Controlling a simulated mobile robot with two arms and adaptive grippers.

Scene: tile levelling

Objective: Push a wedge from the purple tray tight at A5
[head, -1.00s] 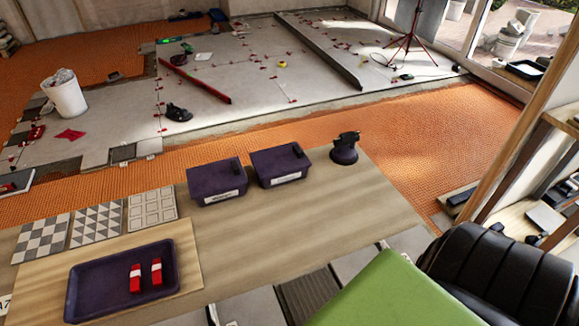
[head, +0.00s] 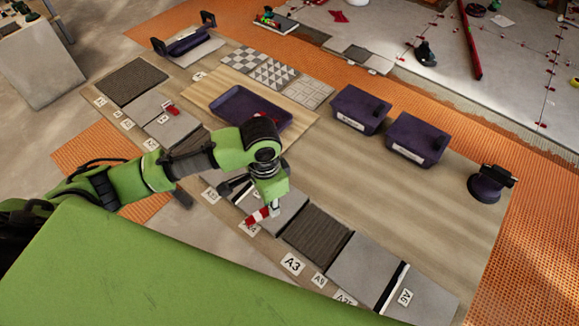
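The purple tray (head: 222,112) lies on a pale board at the back of the workbench. My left gripper (head: 274,210) is low over the row of grey tiles in front. A red-and-white wedge (head: 257,216) sticks out to the left from its fingertips, and the gripper looks shut on it. I cannot tell whether the wedge touches the tiles. Beside the A3 card (head: 292,263) lies a smaller card (head: 319,280) that may read A5. My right gripper is out of view.
Another red wedge (head: 172,110) lies at the tiles on the left. Two purple bins (head: 358,112) (head: 416,140) and a dark purple tool (head: 487,185) stand along the back. Patterned tile samples (head: 275,73) lie behind the tray. The bench's right middle is clear.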

